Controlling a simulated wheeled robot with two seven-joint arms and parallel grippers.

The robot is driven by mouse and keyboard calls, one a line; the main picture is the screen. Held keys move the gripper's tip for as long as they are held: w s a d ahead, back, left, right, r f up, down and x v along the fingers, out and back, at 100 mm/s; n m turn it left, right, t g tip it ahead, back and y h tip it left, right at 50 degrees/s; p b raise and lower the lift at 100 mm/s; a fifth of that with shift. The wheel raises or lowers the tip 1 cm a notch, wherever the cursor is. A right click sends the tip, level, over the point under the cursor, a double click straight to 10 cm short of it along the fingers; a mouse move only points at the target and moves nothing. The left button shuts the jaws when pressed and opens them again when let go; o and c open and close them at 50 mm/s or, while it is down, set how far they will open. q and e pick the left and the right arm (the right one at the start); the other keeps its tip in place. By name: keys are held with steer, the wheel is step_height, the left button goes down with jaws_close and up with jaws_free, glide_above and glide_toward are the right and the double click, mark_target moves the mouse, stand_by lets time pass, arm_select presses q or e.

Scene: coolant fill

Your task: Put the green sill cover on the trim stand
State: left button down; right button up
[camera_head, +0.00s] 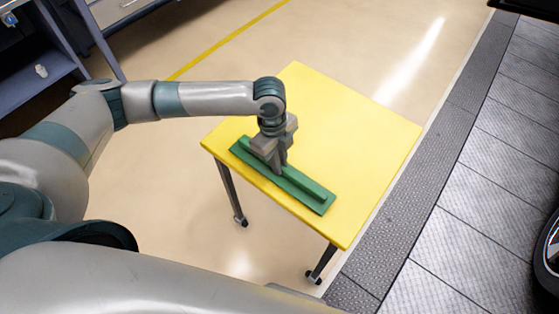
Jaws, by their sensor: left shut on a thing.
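The green sill cover (306,191) is a long flat strip with a raised rib along it. It lies along the near left edge of a yellow-topped table (350,130) on wheeled legs, which looks like the trim stand. My left gripper (279,169) points down over the cover and is shut on its raised rib, left of the cover's middle. The fingers hide part of the rib. The cover appears flat on or just above the yellow top; I cannot tell which. My right gripper is not in view.
The rest of the yellow top is bare. A blue-grey shelf rack (35,75) stands at the upper left, with a drawer cabinet (115,12) beside it. Dark metal floor plates (480,170) run along the right, with part of a dark wheel (551,250) at the right edge.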

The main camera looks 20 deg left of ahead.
arm_select(q)
steer(key=shift+f, duration=0.15)
steer(key=shift+f, duration=0.1)
steer(key=c, duration=1.8)
jaws_free()
steer(key=shift+o, duration=0.2)
step_height(320, 180, up, 12)
steer(key=a+b, duration=0.1)
steer(key=b, duration=0.1)
steer(key=shift+w+a, duration=0.15)
steer(key=shift+w, duration=0.1)
